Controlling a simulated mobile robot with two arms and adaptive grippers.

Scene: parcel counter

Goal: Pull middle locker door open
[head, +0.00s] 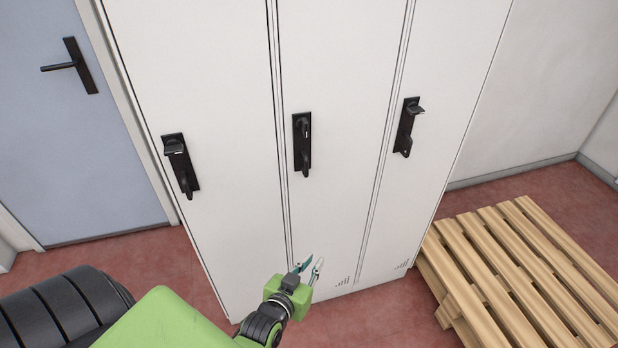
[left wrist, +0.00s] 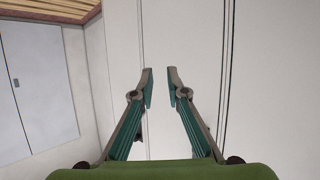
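The middle locker door (head: 335,200) is a tall white panel, flush with its neighbours and shut. Its black handle (head: 302,145) is on a dark upright plate near the door's left edge. My left gripper (head: 314,266) is low in front of the lockers, well below that handle and not touching it. In the left wrist view the gripper (left wrist: 161,85) has its two teal fingers apart, with nothing between the tips and white locker panels behind. A small dark shape behind the right finger is mostly hidden; I cannot tell what it is. My right gripper is not in view.
The left locker handle (head: 180,165) and right locker handle (head: 407,127) are on either side. A wooden pallet (head: 500,265) lies on the red floor at right. A blue-grey room door (head: 85,140) is at left. Some bare floor shows before the lockers.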

